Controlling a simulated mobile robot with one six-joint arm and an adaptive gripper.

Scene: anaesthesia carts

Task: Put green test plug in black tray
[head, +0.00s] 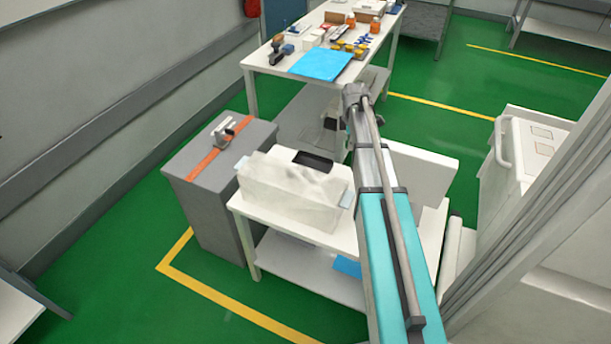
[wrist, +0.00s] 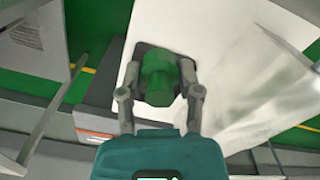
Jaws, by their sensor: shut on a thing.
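The green test plug (wrist: 160,82) is between the two fingers of my gripper (wrist: 161,72) in the wrist view, and the gripper is shut on it. The black tray (head: 313,160) lies on the white table (head: 243,207), behind the pale box, in the head view. In the wrist view a dark edge of the tray (wrist: 142,49) shows just behind the plug, which hides most of it. The gap between plug and tray cannot be told. The plug is not clearly visible in the head view.
A whitish translucent box (head: 290,188) takes up much of the small table's front. A grey cabinet (head: 210,185) with an orange stripe stands to the left. A long table (head: 262,68) behind holds a blue mat (head: 321,64) and several small items.

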